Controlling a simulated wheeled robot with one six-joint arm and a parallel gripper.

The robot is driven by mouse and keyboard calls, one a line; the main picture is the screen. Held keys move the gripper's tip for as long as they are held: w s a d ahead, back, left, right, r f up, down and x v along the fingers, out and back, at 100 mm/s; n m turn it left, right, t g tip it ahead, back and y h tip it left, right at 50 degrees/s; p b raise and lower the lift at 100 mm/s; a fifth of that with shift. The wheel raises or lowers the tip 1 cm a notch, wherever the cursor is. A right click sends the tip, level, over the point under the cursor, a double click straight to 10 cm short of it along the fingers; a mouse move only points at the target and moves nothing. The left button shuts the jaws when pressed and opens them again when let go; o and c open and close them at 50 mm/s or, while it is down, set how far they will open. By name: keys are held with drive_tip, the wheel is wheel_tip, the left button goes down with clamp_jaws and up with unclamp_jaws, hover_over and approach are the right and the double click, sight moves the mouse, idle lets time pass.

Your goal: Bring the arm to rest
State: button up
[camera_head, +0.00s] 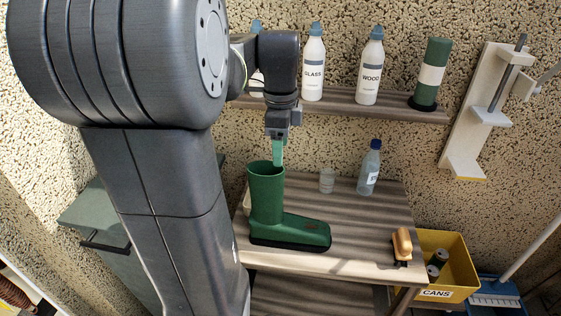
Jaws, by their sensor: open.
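My arm fills the left of the head view, coming down from the top. My gripper (277,152) points down just above the open top of a green boot (267,200). One teal finger shows clearly; the other is hard to make out from this side. I see nothing held between the fingers. The boot stands upright on a wooden table (355,258), its toe to the right.
A shelf (340,104) behind holds bottles and a green cylinder (431,73). A yellow cans bin (455,250) is at right.

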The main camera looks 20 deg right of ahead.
sight(280, 169)
drive_tip(key=shift+r, duration=0.75)
wheel_tip(280, 169, down, 12)
drive_tip(key=shift+f, duration=0.1)
drive_tip(key=shift+r, duration=1.7)
